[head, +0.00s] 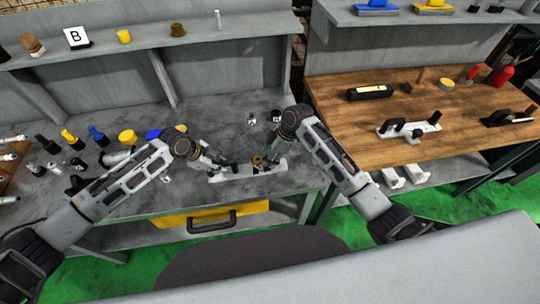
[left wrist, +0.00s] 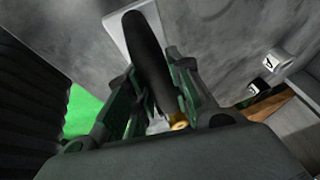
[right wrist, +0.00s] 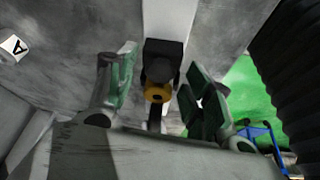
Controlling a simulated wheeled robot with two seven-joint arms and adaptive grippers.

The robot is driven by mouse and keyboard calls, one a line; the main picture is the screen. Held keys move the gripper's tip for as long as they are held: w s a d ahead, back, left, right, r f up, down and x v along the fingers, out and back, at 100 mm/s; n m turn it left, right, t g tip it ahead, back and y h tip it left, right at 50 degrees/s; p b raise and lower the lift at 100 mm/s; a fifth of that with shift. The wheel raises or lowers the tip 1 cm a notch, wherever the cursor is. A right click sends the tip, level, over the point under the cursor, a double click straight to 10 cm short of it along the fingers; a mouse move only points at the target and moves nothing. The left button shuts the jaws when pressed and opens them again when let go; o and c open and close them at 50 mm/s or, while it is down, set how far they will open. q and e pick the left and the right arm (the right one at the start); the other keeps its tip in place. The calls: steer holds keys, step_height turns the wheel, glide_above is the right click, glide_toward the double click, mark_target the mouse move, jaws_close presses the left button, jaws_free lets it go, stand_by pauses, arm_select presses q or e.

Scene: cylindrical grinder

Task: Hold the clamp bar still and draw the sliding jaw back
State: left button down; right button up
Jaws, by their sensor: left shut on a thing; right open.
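The clamp bar (head: 247,171) is a pale flat bar lying on the grey bench near its front edge. It also shows in the right wrist view (right wrist: 168,22). My left gripper (head: 222,164) is shut on the bar's long black handle (left wrist: 148,48), which runs between its fingers. The sliding jaw (right wrist: 161,57) is a dark block on the bar with a brass knob (right wrist: 157,92); the knob shows in the head view (head: 257,159). My right gripper (right wrist: 160,85) is open, one finger on each side of the jaw, with gaps visible. Fingers partly hide the bar in the head view.
Several tools and a yellow cap (head: 127,137) stand at the bench's left. A yellow drawer (head: 225,214) is below the front edge. A wooden table (head: 420,95) at right holds a similar clamp (head: 408,130) and a red bottle (head: 501,75).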

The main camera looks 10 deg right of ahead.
steer(key=shift+c, duration=0.4)
jaws_close()
steer(key=shift+d, duration=2)
arm_select(q)
steer(key=shift+a, duration=0.1)
arm_select(e)
steer(key=shift+o, duration=0.4)
jaws_free()
steer(key=shift+a, duration=0.1)
steer(key=shift+r, duration=0.1)
steer(key=v, duration=1.1)
steer(key=shift+r, duration=0.4)
